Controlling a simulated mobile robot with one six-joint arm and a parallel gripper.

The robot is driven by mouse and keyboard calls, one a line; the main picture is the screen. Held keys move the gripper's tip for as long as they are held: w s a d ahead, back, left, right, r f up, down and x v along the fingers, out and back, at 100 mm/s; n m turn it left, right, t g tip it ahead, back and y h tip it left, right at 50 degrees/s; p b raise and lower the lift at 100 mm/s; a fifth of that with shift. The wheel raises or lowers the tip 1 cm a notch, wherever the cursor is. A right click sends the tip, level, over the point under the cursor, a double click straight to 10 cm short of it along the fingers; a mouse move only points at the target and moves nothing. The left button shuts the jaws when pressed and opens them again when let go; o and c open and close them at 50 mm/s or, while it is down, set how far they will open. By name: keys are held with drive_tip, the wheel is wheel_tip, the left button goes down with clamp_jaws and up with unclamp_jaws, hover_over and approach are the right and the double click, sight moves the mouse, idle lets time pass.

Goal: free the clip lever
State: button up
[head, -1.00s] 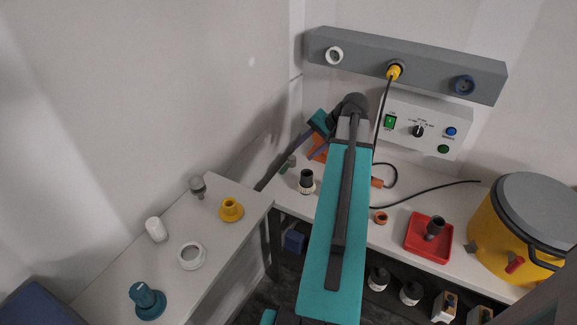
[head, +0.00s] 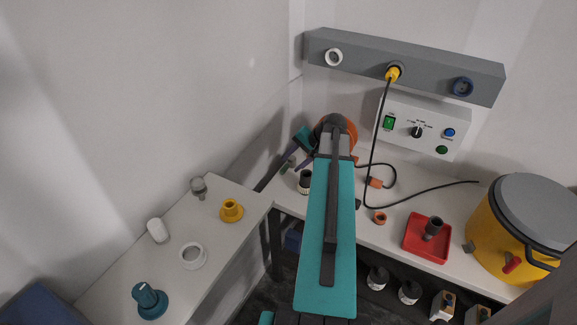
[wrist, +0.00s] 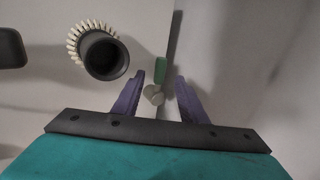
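The clip lever cannot be identified for certain. The yellow drum (head: 500,238) at the right of the bench has a grey lid, a red lever-like part (head: 512,264) on its front and a grey block (head: 469,247) on its left side. My gripper (wrist: 170,75) is open in the wrist view, its two purple fingers apart. A small grey rounded piece with a green part (wrist: 159,70) shows between or beyond the fingers; contact cannot be told.
A dark cup with a pale bristled ring (wrist: 103,52) stands left of the fingers; it also shows in the head view (head: 305,182). A red tray (head: 412,245) holds a dark part. A black cable (head: 420,194) crosses the bench. The left table (head: 215,205) carries several loose parts.

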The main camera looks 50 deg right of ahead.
sight(286, 168)
drive_tip(key=shift+p+x, duration=0.3)
drive_tip(key=shift+x, duration=1.95)
drive_tip(key=shift+c, duration=0.3)
clamp_jaws()
